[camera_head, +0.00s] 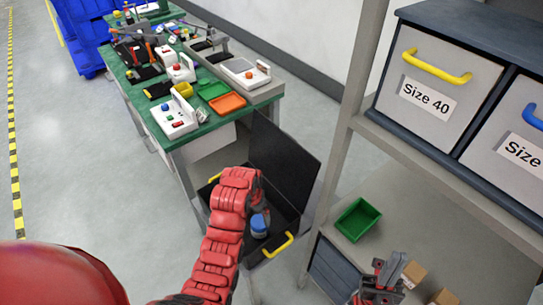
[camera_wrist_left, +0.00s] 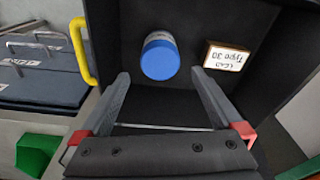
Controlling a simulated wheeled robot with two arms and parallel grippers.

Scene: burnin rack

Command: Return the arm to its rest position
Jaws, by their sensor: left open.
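My left arm (camera_head: 225,235) comes in from the lower left and reaches over an open black case (camera_head: 285,222). My left gripper (camera_wrist_left: 160,77) is open and empty. Its fingers point into the case in the left wrist view. A jar with a blue lid (camera_wrist_left: 160,58) stands beyond the fingertips, apart from them. It also shows in the head view (camera_head: 259,224), beside my wrist.
A grey rack (camera_head: 350,130) with labelled drawers (camera_head: 425,90) stands at the right. A green bin (camera_head: 357,219) is on its lower shelf. A green workbench (camera_head: 150,98) with devices and trays stands behind the case. The floor (camera_head: 80,160) at the left is clear.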

